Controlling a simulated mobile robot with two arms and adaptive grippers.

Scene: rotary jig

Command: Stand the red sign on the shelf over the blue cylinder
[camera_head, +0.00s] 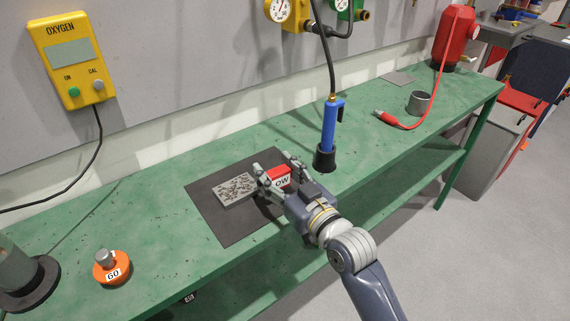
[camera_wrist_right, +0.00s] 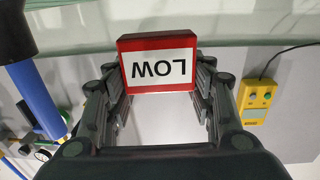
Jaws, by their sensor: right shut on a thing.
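The red sign (camera_head: 278,175) is a small block with a white face reading "LOW". My right gripper (camera_head: 276,169) is shut on it, one finger on each side, by the right edge of a dark mat. In the right wrist view the sign (camera_wrist_right: 159,63) sits between the fingers (camera_wrist_right: 160,85), its lettering upside down. A blue cylinder (camera_head: 329,127) with a black base and a hose at its top stands on the bench, right of and beyond the gripper. It also shows at the left of the wrist view (camera_wrist_right: 38,98). I cannot make out a shelf over it. My left gripper is not in view.
The green bench (camera_head: 160,165) holds the dark mat (camera_head: 235,232) with a grey speckled plate (camera_head: 235,189), an orange "GO" piece (camera_head: 112,267) and a grey cup (camera_head: 418,102). A yellow oxygen box (camera_head: 70,60) hangs on the wall. A red cylinder (camera_head: 453,38) stands at the far end.

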